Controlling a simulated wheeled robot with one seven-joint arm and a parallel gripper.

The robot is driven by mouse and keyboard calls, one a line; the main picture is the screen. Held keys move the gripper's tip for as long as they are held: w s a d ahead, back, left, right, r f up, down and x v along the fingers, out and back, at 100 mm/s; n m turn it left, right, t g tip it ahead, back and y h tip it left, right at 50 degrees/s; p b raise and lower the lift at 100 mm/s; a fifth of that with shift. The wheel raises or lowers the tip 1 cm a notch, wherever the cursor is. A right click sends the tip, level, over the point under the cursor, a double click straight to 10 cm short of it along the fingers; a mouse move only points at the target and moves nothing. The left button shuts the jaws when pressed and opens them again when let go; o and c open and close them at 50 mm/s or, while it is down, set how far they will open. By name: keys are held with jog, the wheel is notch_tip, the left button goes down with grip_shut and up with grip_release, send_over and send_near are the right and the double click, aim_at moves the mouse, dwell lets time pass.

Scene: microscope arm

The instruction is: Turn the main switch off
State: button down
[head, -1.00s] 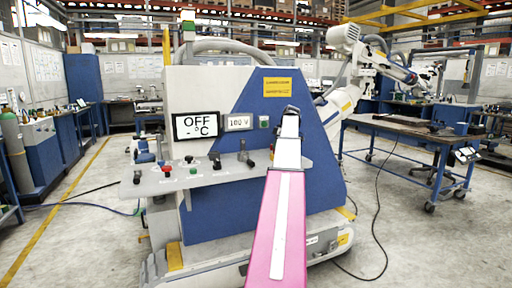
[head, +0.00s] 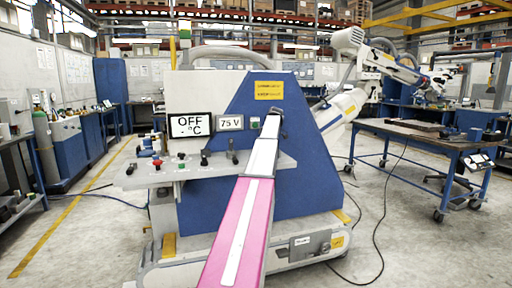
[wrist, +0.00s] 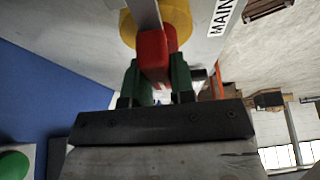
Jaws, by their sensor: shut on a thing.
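The main switch (wrist: 155,55) shows in the wrist view as a red handle on a round yellow base, on a pale panel beside a label reading "MAIN". My gripper (wrist: 156,76) has its two green fingers closed around the red handle, one on each side. A grey strip crosses in front of part of the yellow base. In the head view my gripper (head: 277,113) is at the upper face of the blue and white machine (head: 290,175), right of the displays. The switch cannot be made out there.
One display (head: 190,124) reads "OFF °C" and another (head: 229,122) reads "75 V". A control shelf (head: 160,175) with several knobs and levers juts out at the left. A green button (wrist: 14,164) shows low in the wrist view. A workbench (head: 415,135) stands to the right.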

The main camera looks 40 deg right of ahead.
dwell(0.4)
jog(key=c, duration=1)
grip_release()
jog(key=shift+o, duration=0.2)
